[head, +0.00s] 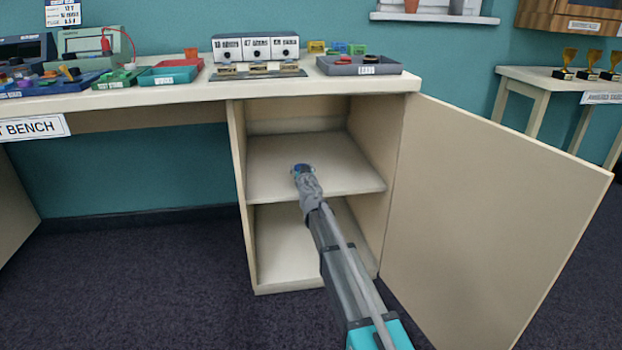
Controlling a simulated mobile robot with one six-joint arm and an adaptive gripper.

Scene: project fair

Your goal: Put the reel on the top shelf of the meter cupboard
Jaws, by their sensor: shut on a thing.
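The meter cupboard (238,165) stands under the right end of the bench, with its door (480,210) swung wide open to the right. Its top shelf (270,178) looks bare apart from my arm's end over it. My gripper (301,170) reaches into the upper compartment, at or just above the top shelf. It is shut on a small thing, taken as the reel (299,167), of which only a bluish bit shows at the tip. The rest is hidden by the gripper. I cannot tell whether it touches the shelf.
The lower compartment (280,245) looks empty, partly hidden by my arm. The bench top (170,95) above carries trays, a meter box (255,47) and a grey tray (358,65). A trophy table (560,80) stands at the right. Dark carpet is clear at the left.

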